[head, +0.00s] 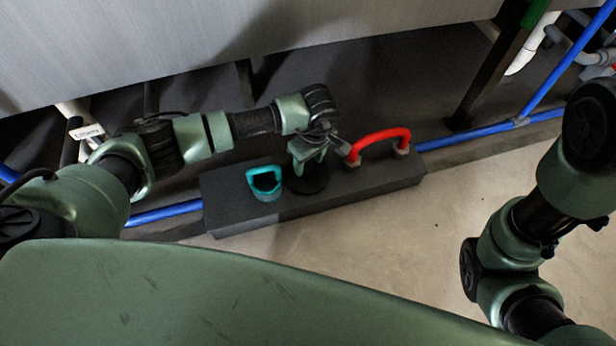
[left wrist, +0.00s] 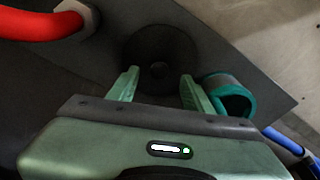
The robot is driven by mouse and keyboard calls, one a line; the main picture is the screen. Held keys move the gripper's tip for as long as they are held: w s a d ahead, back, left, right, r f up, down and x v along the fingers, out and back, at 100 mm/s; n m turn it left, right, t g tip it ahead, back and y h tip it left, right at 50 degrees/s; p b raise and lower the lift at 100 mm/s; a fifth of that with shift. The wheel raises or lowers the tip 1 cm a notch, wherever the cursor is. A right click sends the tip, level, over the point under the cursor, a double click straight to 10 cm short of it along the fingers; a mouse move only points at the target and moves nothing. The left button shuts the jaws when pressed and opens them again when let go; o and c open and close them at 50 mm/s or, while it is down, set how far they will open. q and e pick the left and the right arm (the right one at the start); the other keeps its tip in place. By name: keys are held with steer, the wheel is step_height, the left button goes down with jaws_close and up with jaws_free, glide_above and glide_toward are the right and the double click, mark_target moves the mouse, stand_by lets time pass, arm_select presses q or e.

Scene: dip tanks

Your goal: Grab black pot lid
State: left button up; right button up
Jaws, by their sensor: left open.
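The black pot lid (head: 309,183) is a dark round disc lying on top of a dark grey block, between a teal handled object and a red handle. In the left wrist view the lid (left wrist: 160,52) shows as a dark disc with a small round knob at its middle. My left gripper (head: 308,167) is open above the lid and partly covers it in the head view. In the wrist view its two green fingertips (left wrist: 158,82) lie on either side of the knob, apart from it. The right arm shows at the right, but its gripper is out of view.
The teal object (head: 266,184) stands close to the left of the lid, and the red handle (head: 380,137) to the right. The dark grey block (head: 340,200) carries them. A blue pipe (head: 480,132) runs behind. A grey tank wall (head: 150,40) hangs above. Bare floor lies in front.

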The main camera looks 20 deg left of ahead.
mark_target(308, 169)
arm_select(q)
steer(key=shift+w+a+f+b, duration=0.1)
steer(key=shift+f+b, duration=0.7)
steer(key=shift+f, duration=0.75)
jaws_close()
steer(key=shift+r, duration=0.1)
